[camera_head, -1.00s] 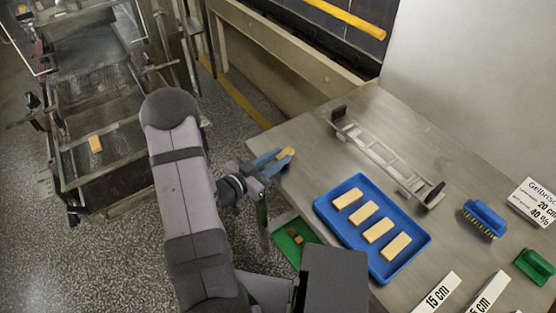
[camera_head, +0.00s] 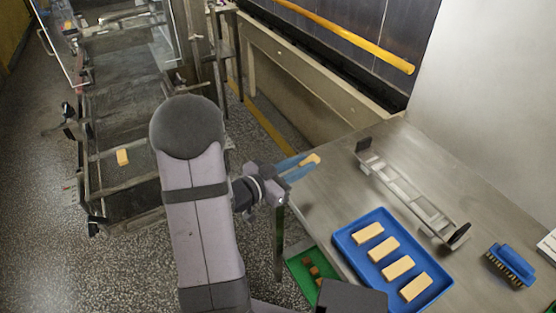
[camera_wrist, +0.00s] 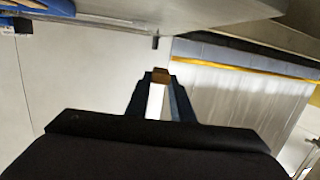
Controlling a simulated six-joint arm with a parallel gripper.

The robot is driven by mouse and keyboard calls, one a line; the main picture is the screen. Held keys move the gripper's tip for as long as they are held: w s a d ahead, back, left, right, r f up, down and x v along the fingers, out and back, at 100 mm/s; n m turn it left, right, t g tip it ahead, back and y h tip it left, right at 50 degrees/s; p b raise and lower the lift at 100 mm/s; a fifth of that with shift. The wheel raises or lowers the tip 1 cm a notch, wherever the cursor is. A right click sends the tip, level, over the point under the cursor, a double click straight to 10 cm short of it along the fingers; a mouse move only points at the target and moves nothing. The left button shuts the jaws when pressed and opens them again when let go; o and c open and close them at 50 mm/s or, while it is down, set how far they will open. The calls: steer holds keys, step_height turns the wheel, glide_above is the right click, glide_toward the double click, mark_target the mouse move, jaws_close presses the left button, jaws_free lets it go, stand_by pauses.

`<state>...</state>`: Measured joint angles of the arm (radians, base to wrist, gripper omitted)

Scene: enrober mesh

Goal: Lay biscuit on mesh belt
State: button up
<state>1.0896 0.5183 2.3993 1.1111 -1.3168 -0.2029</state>
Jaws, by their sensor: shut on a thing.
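My gripper (camera_head: 303,166) is shut on a tan biscuit (camera_head: 311,160), held at the fingertips just off the table's left edge in the head view. In the wrist view the held biscuit (camera_wrist: 160,76) shows between the blue fingers. The mesh belt (camera_head: 115,140) is at the left, beyond my arm, in a metal frame. One biscuit (camera_head: 122,157) lies on it, near its front left. Several biscuits (camera_head: 383,248) lie in a row in the blue tray (camera_head: 344,241) on the table. My arm hides the right part of the belt.
A metal ladder-like rack (camera_head: 405,190) lies on the steel table (camera_head: 330,190). A blue brush (camera_head: 511,264) is at the right. A green bin (camera_head: 297,267) with brown pieces sits below the table edge. Speckled floor lies between table and belt.

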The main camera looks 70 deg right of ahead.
steer(key=shift+w+f, duration=0.1)
steer(key=shift+w, duration=0.2)
steer(key=w+d+r+n+t+h+b, duration=0.1)
steer(key=w+r+n+t, duration=0.3)
steer(key=w, duration=0.6)
steer(key=w+d+r+n+t+b, duration=0.1)
steer(key=w+r+n+t, duration=0.3)
steer(key=w, duration=0.6)
steer(key=w+d+r+n+t+h+b, duration=0.15)
steer(key=w+r+t, duration=0.35)
steer(key=w, duration=0.5)
steer(key=w+a+f+n+t+y, duration=0.1)
steer(key=w+a+n+t+y, duration=0.2)
steer(key=w+n+t, duration=0.45)
steer(key=shift+m+y, duration=0.6)
steer(key=shift+y, duration=0.05)
steer(key=shift+w+a+f+p, duration=0.1)
steer(key=shift+w+a+f, duration=0.5)
steer(key=shift+f, duration=1.05)
steer(key=shift+w+a+f+p, duration=0.15)
steer(key=shift+w+a+f, duration=0.2)
steer(key=shift+w+f, duration=0.85)
steer(key=shift+w+a+f+p, duration=0.1)
steer(key=shift+w+a+f, duration=0.3)
steer(key=shift+f, duration=1.65)
steer(key=shift+s+f, duration=0.15)
